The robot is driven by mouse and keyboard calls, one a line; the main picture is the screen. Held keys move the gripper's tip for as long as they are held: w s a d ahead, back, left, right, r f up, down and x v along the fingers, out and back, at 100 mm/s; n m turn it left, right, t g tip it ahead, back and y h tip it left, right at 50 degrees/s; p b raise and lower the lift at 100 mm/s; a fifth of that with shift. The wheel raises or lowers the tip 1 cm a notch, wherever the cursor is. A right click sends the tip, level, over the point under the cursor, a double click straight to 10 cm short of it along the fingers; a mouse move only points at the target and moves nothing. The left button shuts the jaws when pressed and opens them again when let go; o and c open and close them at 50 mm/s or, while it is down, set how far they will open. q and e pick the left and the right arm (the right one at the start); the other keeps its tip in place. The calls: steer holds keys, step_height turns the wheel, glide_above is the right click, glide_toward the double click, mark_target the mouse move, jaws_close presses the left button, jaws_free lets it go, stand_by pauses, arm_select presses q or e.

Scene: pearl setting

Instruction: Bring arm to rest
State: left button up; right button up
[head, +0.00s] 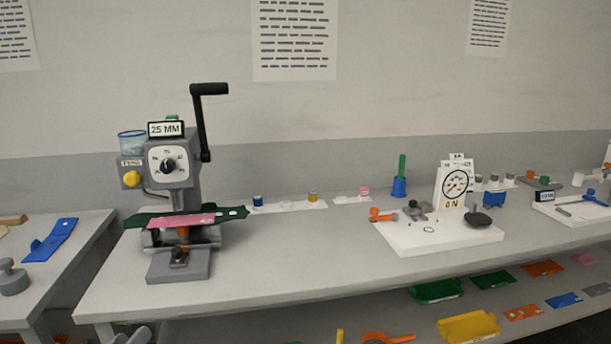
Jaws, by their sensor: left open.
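My left gripper (132,336) shows only as grey finger tips at the bottom edge of the head view, left of centre. It is open, and I see nothing between its fingers. It is in front of and below the front edge of the long grey workbench (300,270). The rest of that arm is cut off by the frame. My right gripper and right arm are not in view.
A grey press (180,262) marked 25 MM, with a black crank, stands behind my gripper with green and pink strips across it. A white board (435,240) with a dial gauge is at right. Coloured trays (468,328) lie on the lower shelf. A side table (60,270) is left.

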arm_select(q)
steer(key=s+d+f+n+g+p, duration=0.3)
steer(key=s+d+f+n, duration=0.2)
steer(key=n, duration=0.9)
steer(key=s+d+f+n+g+p, duration=0.3)
steer(key=s+d+f+n, duration=0.3)
steer(key=s+n, duration=0.8)
steer(key=d+n, duration=0.1)
steer(key=d, duration=0.1)
steer(key=shift+s+d+f+g+h, duration=0.3)
steer(key=shift+d+h, duration=0.05)
steer(key=shift+h, duration=0.05)
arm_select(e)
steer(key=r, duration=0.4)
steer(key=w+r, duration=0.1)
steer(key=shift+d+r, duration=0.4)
